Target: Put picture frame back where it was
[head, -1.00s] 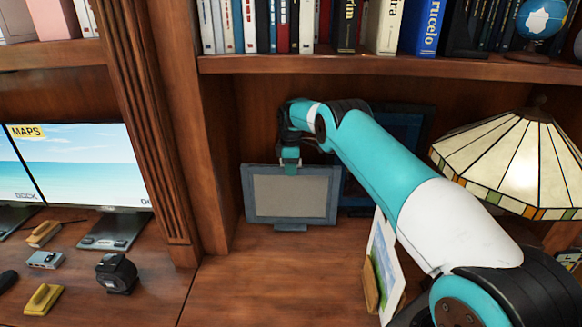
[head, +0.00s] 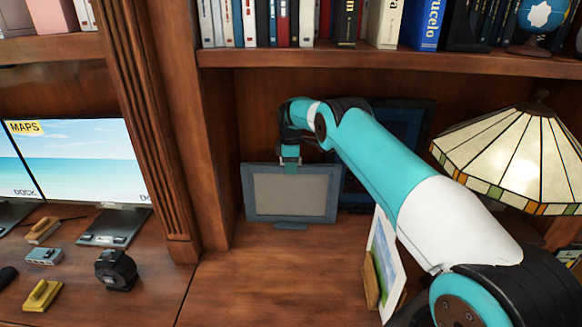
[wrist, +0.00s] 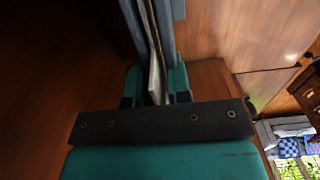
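The picture frame (head: 247,196) has a blue-grey border and a plain grey panel. It stands nearly upright at the back of the wooden desk alcove, its small foot at or just above the desk top; I cannot tell whether it bears weight. My gripper (head: 290,165) comes from above and is shut on the middle of its top edge. In the wrist view the frame (wrist: 150,45) runs edge-on between the teal fingers (wrist: 156,88). Part of the frame's top edge is hidden by my gripper.
A dark blue frame (head: 358,188) leans behind, partly hidden by my arm. A white-edged picture (head: 384,262) stands at front right. A stained-glass lamp (head: 515,160) is at the right. A bookshelf (head: 400,62) hangs above. The desk top (head: 270,285) in front is clear.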

